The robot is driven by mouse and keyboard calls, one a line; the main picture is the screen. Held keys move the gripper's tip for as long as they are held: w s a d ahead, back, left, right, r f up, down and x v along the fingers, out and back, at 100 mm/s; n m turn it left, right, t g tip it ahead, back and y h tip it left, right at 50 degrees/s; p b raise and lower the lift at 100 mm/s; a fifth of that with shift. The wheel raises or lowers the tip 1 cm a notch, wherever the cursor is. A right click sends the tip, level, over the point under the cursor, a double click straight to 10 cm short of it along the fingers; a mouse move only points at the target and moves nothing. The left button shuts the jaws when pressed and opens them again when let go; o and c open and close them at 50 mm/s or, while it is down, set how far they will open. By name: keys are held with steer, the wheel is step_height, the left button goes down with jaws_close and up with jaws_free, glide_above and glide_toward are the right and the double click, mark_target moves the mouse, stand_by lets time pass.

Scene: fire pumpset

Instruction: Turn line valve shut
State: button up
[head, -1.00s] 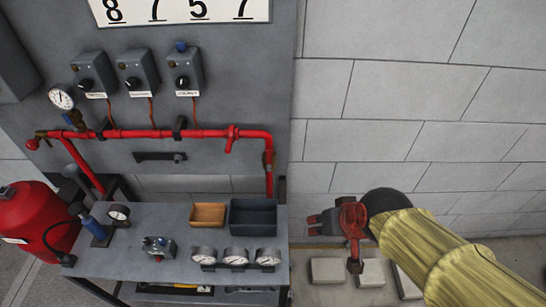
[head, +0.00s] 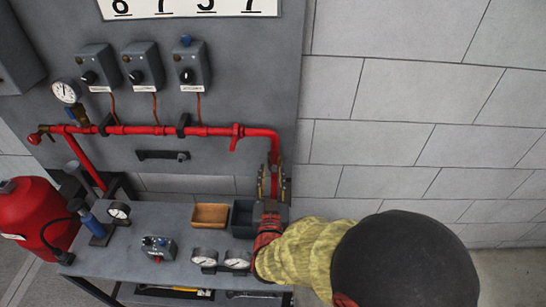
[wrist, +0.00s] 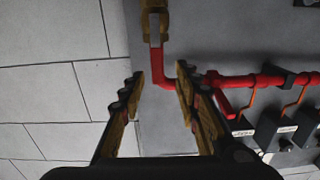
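The red pipe (head: 200,131) runs along the grey panel and bends down at its right end. A brass fitting with a grey piece below it, likely the line valve, shows on this pipe in the wrist view (wrist: 154,24); my gripper mostly hides it in the head view. A short red handle (head: 236,136) hangs from the pipe further left, also in the wrist view (wrist: 226,104). My gripper (head: 273,168) is in front of the pipe's down-turned end. In the wrist view its fingers (wrist: 160,80) are apart, with the red bend and grey piece showing between them. Contact cannot be told.
Three switch boxes (head: 143,66) and a gauge (head: 65,92) are above the pipe. Below, a grey bench (head: 190,240) holds an orange tray (head: 210,215), a dark tray (head: 242,215) and gauges. A red tank (head: 35,220) stands at left. The block wall at right is bare.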

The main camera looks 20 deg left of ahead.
mark_target(274, 157)
steer(key=shift+r+b+x, duration=0.25)
steer(key=shift+b+x, duration=0.15)
steer(key=shift+x, duration=1.55)
steer(key=shift+r+b+x, duration=0.2)
steer(key=shift+b+x, duration=0.15)
steer(key=shift+x, duration=1.6)
steer(key=shift+d, duration=0.2)
steer(key=shift+c, duration=1.1)
jaws_close()
